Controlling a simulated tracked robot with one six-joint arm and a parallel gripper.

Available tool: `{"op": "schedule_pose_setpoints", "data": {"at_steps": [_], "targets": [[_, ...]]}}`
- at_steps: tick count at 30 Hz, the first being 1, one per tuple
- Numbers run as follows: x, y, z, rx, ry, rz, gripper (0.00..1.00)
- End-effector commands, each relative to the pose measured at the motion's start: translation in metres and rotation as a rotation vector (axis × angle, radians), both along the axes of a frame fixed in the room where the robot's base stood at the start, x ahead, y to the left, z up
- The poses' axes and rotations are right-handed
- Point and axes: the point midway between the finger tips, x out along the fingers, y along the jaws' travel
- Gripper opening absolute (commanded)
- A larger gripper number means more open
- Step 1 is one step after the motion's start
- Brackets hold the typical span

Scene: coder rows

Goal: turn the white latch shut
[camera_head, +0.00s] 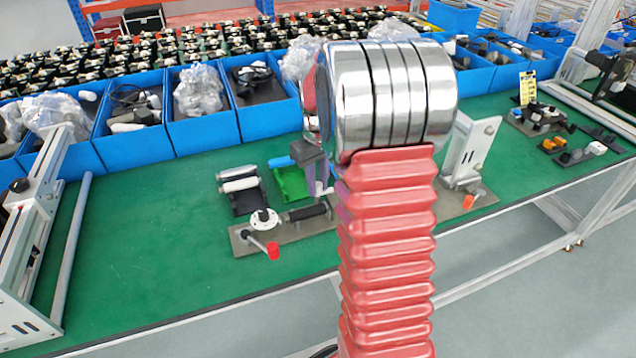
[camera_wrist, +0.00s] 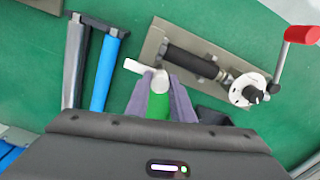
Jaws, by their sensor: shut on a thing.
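The white latch (camera_wrist: 160,81) shows in the wrist view as a small white piece with a short arm sticking out to the upper left. A green part (camera_wrist: 157,106) lies just below it, between my fingers. My gripper (camera_wrist: 161,88) is shut on the white latch, with one grey-purple finger on each side; the fingers partly cover it. In the head view my gripper (camera_head: 320,180) is mostly hidden behind my red arm, above the green table near a green tray (camera_head: 290,182).
A metal plate (camera_wrist: 153,47) beside the gripper carries a black cylinder (camera_wrist: 190,62) and a white disc (camera_wrist: 243,92) with a red-handled crank (camera_wrist: 301,35). A blue rod (camera_wrist: 104,72) lies at left. Blue bins (camera_head: 200,128) line the table's back; green table (camera_head: 150,260) is clear front left.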

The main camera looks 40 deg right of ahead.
Motion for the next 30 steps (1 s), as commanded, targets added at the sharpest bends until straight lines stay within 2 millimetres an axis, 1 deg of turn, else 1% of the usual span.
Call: {"op": "schedule_pose_setpoints", "data": {"at_steps": [5,11,17,30], "targets": [[0.0001,0.0,0.0003,0.0,0.0,-0.036,0.0],[0.0002,0.0,0.0004,0.0,0.0,-0.128,0.0],[0.0002,0.0,0.0004,0.0,-0.001,-0.277,0.0],[0.0003,0.0,0.0005,0.0,-0.001,-0.689,0.0]]}}
